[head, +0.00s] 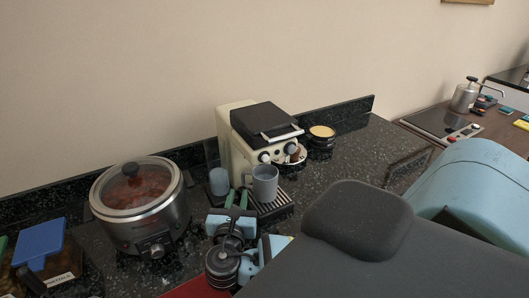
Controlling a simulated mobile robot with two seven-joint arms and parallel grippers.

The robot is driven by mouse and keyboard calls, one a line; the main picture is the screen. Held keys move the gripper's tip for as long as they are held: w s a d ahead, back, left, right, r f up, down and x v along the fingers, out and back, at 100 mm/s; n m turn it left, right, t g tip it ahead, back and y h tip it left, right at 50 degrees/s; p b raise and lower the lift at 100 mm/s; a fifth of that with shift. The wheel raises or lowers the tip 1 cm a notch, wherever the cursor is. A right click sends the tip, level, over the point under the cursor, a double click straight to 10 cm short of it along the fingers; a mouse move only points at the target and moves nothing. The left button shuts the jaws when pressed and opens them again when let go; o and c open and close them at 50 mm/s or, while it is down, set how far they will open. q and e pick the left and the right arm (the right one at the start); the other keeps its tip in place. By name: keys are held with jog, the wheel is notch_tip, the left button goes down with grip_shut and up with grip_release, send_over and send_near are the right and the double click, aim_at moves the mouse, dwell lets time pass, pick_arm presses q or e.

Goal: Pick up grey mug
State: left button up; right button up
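The grey mug (265,184) stands upright at the front of the cream coffee machine (240,150), on or just above its ridged drip tray (274,206). Its handle points left. My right gripper (236,193) is just in front and to the left of the mug, close to the handle. Its two green fingertips show a gap between them, with nothing seen held. Whether a fingertip touches the handle cannot be told. My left gripper is not in view.
A second blue-grey cup (219,182) stands just left of the machine. A slow cooker (141,205) with a glass lid is further left, and a blue-lidded container (40,243) at far left. A dark round tin (321,137) sits right of the machine.

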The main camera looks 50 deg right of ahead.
aim_at(243, 176)
jog(key=shift+w+d, duration=0.1)
jog(key=shift+x, duration=3.75)
grip_shut()
